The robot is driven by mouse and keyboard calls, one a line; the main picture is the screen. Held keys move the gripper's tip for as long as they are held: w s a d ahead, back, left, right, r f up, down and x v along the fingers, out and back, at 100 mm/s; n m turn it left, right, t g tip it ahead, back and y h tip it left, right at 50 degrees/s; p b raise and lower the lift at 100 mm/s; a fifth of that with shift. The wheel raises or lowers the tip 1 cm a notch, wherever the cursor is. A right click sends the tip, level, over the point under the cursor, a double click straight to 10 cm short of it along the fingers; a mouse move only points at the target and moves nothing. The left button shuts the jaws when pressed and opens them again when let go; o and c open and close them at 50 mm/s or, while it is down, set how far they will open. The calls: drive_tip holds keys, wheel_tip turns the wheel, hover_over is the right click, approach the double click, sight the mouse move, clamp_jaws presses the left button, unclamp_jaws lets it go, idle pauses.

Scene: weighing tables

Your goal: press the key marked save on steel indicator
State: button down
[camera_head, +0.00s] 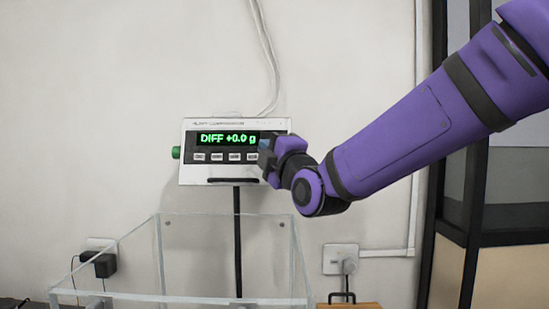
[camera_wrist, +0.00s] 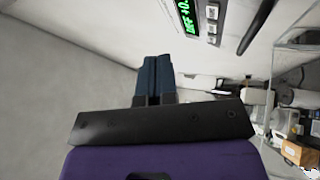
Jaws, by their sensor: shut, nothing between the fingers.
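The steel indicator (camera_head: 222,176) is a pale box on a black post, its green display reading "DIFF +0.0 g". Below the display is a row of several small keys (camera_head: 217,157); their labels are too small to read for certain. My gripper (camera_head: 264,148) is shut and empty at the indicator's right end, covering part of its face there. I cannot tell whether it touches. In the wrist view the shut dark blue fingers (camera_wrist: 152,82) point toward the pale wall, with the indicator's display (camera_wrist: 187,14) and some keys (camera_wrist: 212,12) to their upper right.
A clear open-topped box (camera_head: 105,297) stands below the indicator. A green knob (camera_head: 176,153) sits on the indicator's left side. A wall socket (camera_head: 340,259) is at lower right, and a dark-framed cabinet (camera_head: 455,190) stands at the right.

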drive_tip(key=w+f, duration=0.2)
drive_tip(key=w, duration=0.6)
drive_tip(key=shift+w+d+f, duration=0.15)
drive_tip(key=shift+w+f, duration=0.05)
idle(0.3)
drive_tip(key=shift+w, duration=0.15)
idle(1.9)
drive_tip(key=shift+w+f, duration=0.1)
drive_tip(key=shift+w, duration=0.15)
drive_tip(key=shift+w+f, duration=0.1)
drive_tip(key=shift+w, duration=0.25)
idle(0.7)
idle(0.4)
drive_tip(key=shift+s+r, duration=0.2)
drive_tip(key=shift+s, duration=0.55)
drive_tip(key=shift+s, duration=0.1)
